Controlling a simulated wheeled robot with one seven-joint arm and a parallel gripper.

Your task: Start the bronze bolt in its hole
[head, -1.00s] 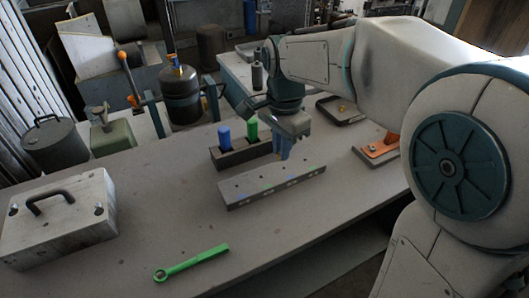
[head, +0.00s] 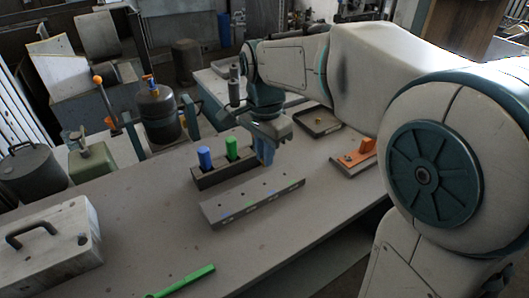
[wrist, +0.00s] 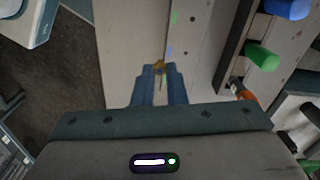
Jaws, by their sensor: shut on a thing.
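The bronze bolt (wrist: 160,66) shows as a small yellowish piece between the fingertips of my gripper (wrist: 160,72) in the wrist view. My gripper is shut on it. In the head view my gripper (head: 266,158) points down behind the right part of the grey housing bar (head: 240,210), and the bolt cannot be made out there. The bar has a row of dark holes on top and blue and green marks along its edge. In the wrist view the bar (wrist: 205,65) lies ahead and to the right of the fingertips. I cannot tell the bolt's height above it.
A dark holder (head: 209,181) with a blue-handled piece (head: 204,157) and a green-handled piece (head: 232,148) stands behind the bar. A green wrench (head: 183,281) lies in front.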

